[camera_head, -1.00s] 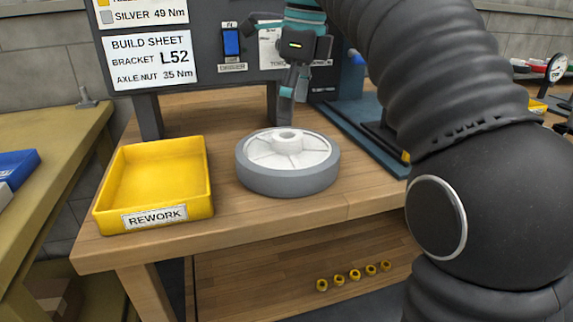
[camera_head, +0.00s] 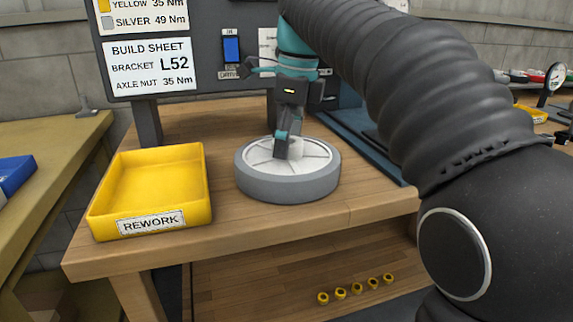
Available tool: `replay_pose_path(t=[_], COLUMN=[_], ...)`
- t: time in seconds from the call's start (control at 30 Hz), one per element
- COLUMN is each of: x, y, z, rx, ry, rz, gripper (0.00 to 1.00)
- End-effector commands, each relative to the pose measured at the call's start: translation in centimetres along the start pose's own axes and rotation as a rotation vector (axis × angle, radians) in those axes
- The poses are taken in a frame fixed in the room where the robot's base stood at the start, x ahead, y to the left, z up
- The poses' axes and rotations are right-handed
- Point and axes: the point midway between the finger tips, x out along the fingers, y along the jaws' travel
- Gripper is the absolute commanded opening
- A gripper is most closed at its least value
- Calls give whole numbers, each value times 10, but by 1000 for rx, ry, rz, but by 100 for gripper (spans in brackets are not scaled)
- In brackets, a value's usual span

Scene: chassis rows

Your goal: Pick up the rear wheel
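The wheel (camera_head: 262,186) has a grey tyre and a pale spoked face with a raised hub. It lies flat on the wooden workbench. My gripper (camera_head: 284,150) points down at the wheel's centre, with its fingers at the raised hub. The fingers overlap in this view and hide part of the hub. I cannot tell whether they are open or closed on it, or whether they touch it.
A yellow REWORK tray (camera_head: 204,190) stands left of the wheel. A dark board with a build sheet (camera_head: 150,66) rises behind. A blue-grey plate (camera_head: 372,150) lies to the right. Several yellow nuts (camera_head: 341,293) sit on the lower shelf.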

Motion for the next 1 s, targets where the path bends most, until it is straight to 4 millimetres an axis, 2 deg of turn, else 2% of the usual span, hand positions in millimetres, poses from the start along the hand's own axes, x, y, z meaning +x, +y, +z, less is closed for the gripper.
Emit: replay_pose_path(t=[0.03,0.2,0.23,0.27,0.63,0.77,1.0], x=[0,0,0,0,-8,-25,-67], y=[0,0,0,0,0,0,-1], z=[0,0,0,0,1,4,9], rx=[0,0,0,0,-1,0,0], ry=[0,0,1,1,-1,-2,-3], rz=[0,1,1,1,0,-1,-3], gripper=[53,11,3,0,0,0,0])
